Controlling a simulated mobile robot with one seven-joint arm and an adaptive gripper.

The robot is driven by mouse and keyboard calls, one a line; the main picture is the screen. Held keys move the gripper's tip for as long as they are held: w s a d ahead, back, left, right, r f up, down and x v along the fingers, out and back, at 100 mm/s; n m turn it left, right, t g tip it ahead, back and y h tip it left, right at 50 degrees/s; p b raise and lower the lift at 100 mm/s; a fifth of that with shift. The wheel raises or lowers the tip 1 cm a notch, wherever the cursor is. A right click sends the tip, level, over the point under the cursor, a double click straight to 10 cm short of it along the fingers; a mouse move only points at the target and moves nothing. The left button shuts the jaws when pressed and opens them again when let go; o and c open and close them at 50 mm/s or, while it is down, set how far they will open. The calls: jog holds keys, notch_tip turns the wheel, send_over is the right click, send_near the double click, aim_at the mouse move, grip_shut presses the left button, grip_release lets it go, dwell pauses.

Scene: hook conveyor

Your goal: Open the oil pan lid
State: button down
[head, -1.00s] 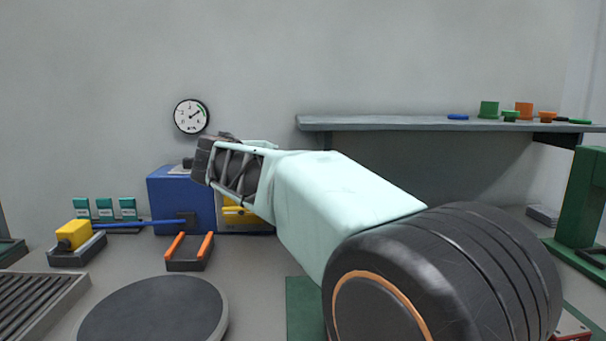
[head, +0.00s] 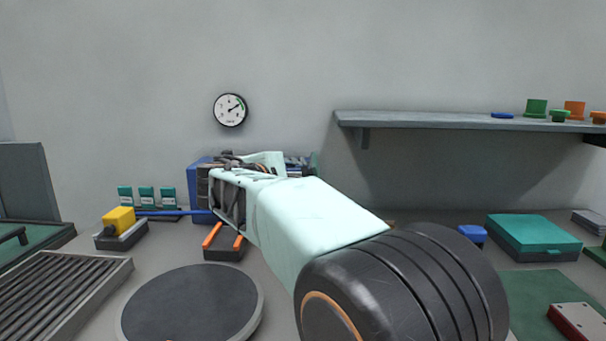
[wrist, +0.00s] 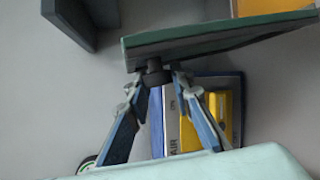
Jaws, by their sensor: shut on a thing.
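In the wrist view a flat green plate, seemingly the oil pan lid (wrist: 225,34), shows nearly edge-on at the top. A short dark knob (wrist: 153,65) stands on its near side. My gripper (wrist: 153,78) has its fingertips closed on this knob, and the plate sits just beyond them. In the head view my gripper's fingers and most of what they hold are hidden behind my arm. I cannot tell which object is the oil pan or whether the lid touches it.
A blue box with yellow parts (wrist: 187,118) lies behind the fingers. A round grey turntable (head: 190,305), a roller conveyor (head: 65,290) and an orange-pronged holder (head: 224,250) stand at left. A teal case (head: 535,235) sits at right below a wall shelf (head: 460,121).

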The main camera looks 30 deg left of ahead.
jog(key=c, duration=1.7)
grip_release()
jog(key=v, duration=1.2)
